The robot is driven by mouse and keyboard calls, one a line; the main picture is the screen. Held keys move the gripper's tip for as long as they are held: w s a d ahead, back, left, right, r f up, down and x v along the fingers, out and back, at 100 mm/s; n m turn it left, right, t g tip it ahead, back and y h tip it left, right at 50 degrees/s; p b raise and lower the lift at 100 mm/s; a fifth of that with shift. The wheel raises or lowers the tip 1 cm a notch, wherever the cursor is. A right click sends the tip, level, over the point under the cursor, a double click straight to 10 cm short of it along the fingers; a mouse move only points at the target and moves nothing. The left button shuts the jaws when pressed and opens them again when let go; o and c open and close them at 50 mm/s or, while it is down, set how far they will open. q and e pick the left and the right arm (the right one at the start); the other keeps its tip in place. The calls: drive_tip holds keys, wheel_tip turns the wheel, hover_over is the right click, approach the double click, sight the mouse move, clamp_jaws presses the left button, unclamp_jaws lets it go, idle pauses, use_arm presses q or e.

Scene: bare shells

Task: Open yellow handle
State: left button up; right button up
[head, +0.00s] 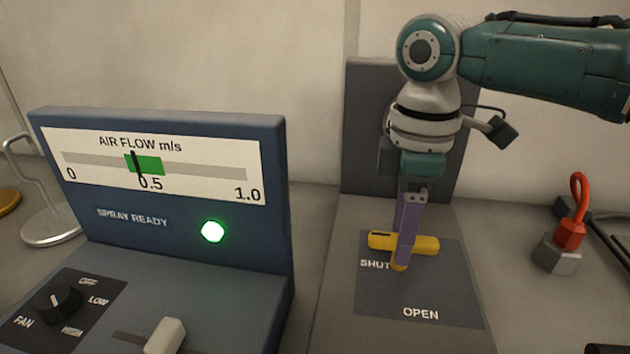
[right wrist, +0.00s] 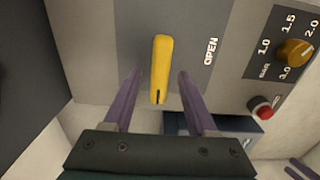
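The yellow handle (head: 425,243) is a short bar lying crosswise beside the word SHUT on a dark grey plate (head: 450,290); OPEN is printed nearer to me. My right gripper (head: 402,262) points down over the handle, and a purple finger covers part of it. In the right wrist view the handle (right wrist: 161,68) lies between the two purple fingers of my right gripper (right wrist: 160,75), with a gap on each side. Two purple tips at the lower right corner of that view look like fingers of my left gripper (right wrist: 300,170); their opening is unclear.
A blue air flow panel (head: 285,200) with a lit green lamp (head: 213,231) stands left. A red-looped piece (head: 572,235) stands right. The right wrist view shows an orange bar dial (right wrist: 295,53) and a red button (right wrist: 262,107). A grey backboard (head: 365,130) rises behind the handle.

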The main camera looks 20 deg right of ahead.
clamp_jaws()
drive_tip(key=shift+r, duration=0.1)
idle(0.6)
drive_tip(key=shift+n+p, duration=0.3)
drive_tip(key=shift+n, duration=0.1)
drive_tip(key=shift+a+n+p, duration=0.1)
drive_tip(key=shift+n+p, duration=0.4)
drive_tip(key=shift+n, duration=0.6)
drive_tip(key=n+p, duration=0.1)
drive_tip(key=n, duration=0.3)
drive_tip(key=shift+s+n, duration=0.1)
drive_tip(key=shift+n, duration=0.2)
drive_tip(key=n, duration=0.5)
drive_tip(key=shift+s, duration=0.1)
drive_tip(key=n, duration=0.5)
drive_tip(key=shift+s, duration=0.1)
drive_tip(key=shift+n, duration=0.3)
